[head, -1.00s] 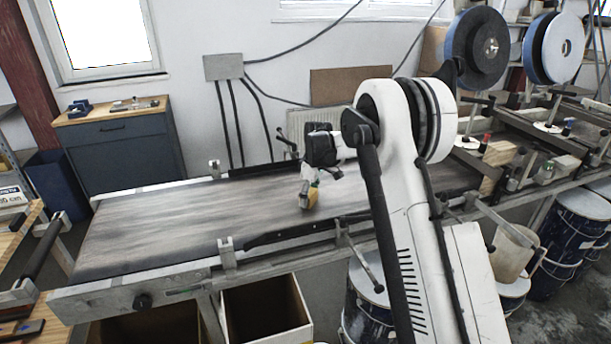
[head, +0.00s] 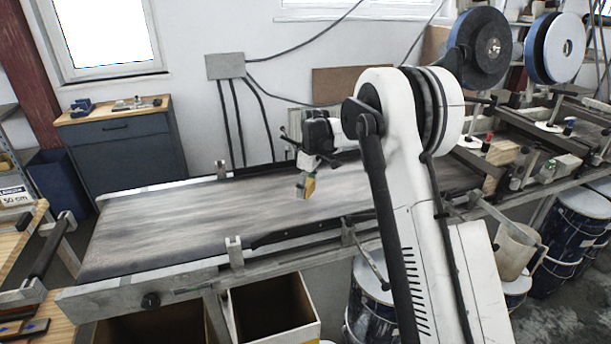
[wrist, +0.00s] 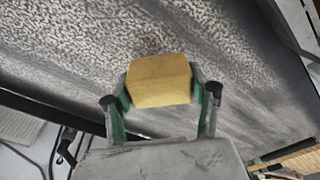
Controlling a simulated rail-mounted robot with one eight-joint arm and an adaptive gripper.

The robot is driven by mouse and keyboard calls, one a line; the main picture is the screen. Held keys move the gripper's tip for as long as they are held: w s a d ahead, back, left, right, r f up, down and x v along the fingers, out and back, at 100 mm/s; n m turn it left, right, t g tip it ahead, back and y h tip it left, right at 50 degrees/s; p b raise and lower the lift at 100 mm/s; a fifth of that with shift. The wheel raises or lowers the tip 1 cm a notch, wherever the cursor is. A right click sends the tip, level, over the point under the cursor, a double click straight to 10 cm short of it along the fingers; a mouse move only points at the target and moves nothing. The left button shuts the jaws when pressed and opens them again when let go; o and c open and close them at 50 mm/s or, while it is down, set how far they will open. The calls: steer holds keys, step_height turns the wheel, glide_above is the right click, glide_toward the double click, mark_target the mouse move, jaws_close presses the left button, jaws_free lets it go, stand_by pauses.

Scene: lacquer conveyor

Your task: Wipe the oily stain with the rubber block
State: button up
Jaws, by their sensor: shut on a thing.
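My gripper (head: 306,180) is shut on the rubber block (wrist: 160,82), a yellow-tan block held between the two green-edged fingers in the wrist view. In the head view the rubber block (head: 310,187) shows as a small yellow piece over the conveyor belt (head: 190,220). It looks tilted and a little above the belt. The belt is grey-brown with streaks. In the wrist view the belt (wrist: 90,40) has a mottled, speckled texture. A faint darker patch (wrist: 150,45) lies just beyond the block; I cannot tell whether it is the oily stain.
The conveyor's front rail (head: 290,235) carries metal brackets. Open cardboard boxes (head: 270,310) and dark drums (head: 375,300) stand below. Wooden blocks (head: 502,152) and clamps sit on the right end. A wooden bench (head: 25,225) is at the left. The belt's left half is clear.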

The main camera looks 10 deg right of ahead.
steer(key=shift+r+p, duration=0.55)
steer(key=shift+r, duration=1.55)
steer(key=shift+f+b, duration=0.15)
steer(key=shift+b, duration=0.2)
steer(key=shift+f+b, duration=0.3)
steer(key=shift+b, duration=0.65)
